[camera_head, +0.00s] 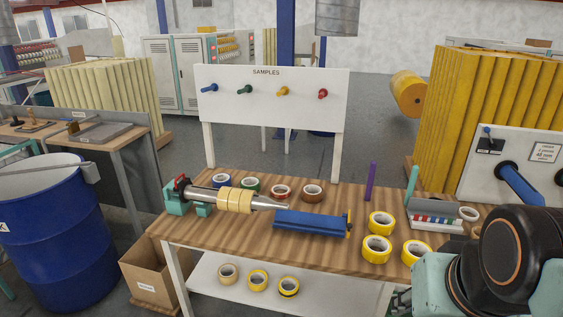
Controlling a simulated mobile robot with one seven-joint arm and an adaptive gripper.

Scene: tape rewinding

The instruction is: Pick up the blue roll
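The blue roll (221,181) lies at the back left of the wooden table, with a dark blue rim. It sits behind the yellow rolls of the winding device and just left of a green roll (251,184). Its lower edge is close to or partly behind the device. Only part of my arm shows at the lower right, far from the blue roll. My gripper is not in view.
A winding device (287,220) with a metal spindle lies across the table (214,244). A red roll (281,192) and a brown roll (312,193) continue the back row. Yellow rolls (377,249) and a purple upright stick (370,181) stand to the right.

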